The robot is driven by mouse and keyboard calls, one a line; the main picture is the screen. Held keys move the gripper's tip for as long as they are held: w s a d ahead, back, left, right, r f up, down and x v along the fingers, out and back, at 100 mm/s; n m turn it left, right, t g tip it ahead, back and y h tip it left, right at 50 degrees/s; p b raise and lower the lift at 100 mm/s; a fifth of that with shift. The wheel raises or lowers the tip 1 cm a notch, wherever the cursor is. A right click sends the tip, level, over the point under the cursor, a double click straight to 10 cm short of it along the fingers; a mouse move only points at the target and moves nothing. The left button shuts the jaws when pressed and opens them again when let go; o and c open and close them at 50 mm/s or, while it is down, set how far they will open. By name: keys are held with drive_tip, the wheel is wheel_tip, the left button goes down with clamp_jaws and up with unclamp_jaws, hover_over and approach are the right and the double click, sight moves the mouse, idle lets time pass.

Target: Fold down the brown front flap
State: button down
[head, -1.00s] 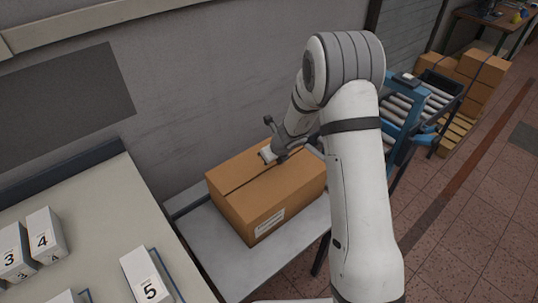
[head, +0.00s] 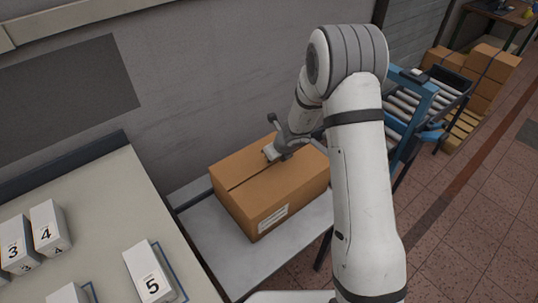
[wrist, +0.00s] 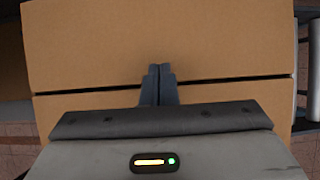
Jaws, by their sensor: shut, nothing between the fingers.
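A brown cardboard box (head: 262,217) with a white label on its side stands on a grey table. Its top looks flat, with the brown front flap (head: 285,190) lying level on the near side of a dark seam. My gripper (wrist: 159,70) is shut and empty, over the top of the box. In the wrist view its fingertips lie across the seam, over the brown top panel (wrist: 230,40). I cannot tell whether the fingertips touch the cardboard. In the head view the fingertips are hard to make out.
A bench (head: 95,185) with numbered white boxes, among them box 5 (head: 150,272), is at the left. A grey wall is behind the cardboard box. A roller conveyor (head: 405,100) with a blue frame and stacked cartons (head: 490,75) are at the right.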

drive_tip(key=shift+r, duration=0.1)
drive_tip(key=shift+r+p, duration=1.25)
drive_tip(key=w+a+r+p, duration=0.4)
drive_tip(key=w+r, duration=0.1)
drive_tip(key=r, duration=0.5)
drive_tip(key=shift+w+a+p, duration=0.15)
drive_tip(key=shift+w+p, duration=0.1)
drive_tip(key=shift+p, duration=0.1)
drive_tip(key=s+d+r+n+b, duration=0.2)
drive_tip(key=s+d+r+n, duration=0.3)
drive_tip(key=s+r+n, duration=0.25)
drive_tip(key=s+d+r+n+b, duration=0.2)
drive_tip(key=s+d+r+n, duration=0.3)
drive_tip(key=s+r+n, duration=0.3)
drive_tip(key=s+d+n+h+b, duration=0.1)
drive_tip(key=s+d+n, duration=0.1)
drive_tip(key=s+n, duration=0.2)
drive_tip(key=s+d+f+n+h+b, duration=0.1)
drive_tip(key=s+d+n, duration=0.2)
drive_tip(key=s, duration=0.7)
drive_tip(key=s+d+n+g+h+b, duration=0.1)
drive_tip(key=s+d+n+b, duration=0.1)
drive_tip(key=s+n, duration=0.4)
drive_tip(key=shift+s+d+f+h, duration=0.3)
drive_tip(key=shift+s+d, duration=0.3)
drive_tip(key=shift+s, duration=0.45)
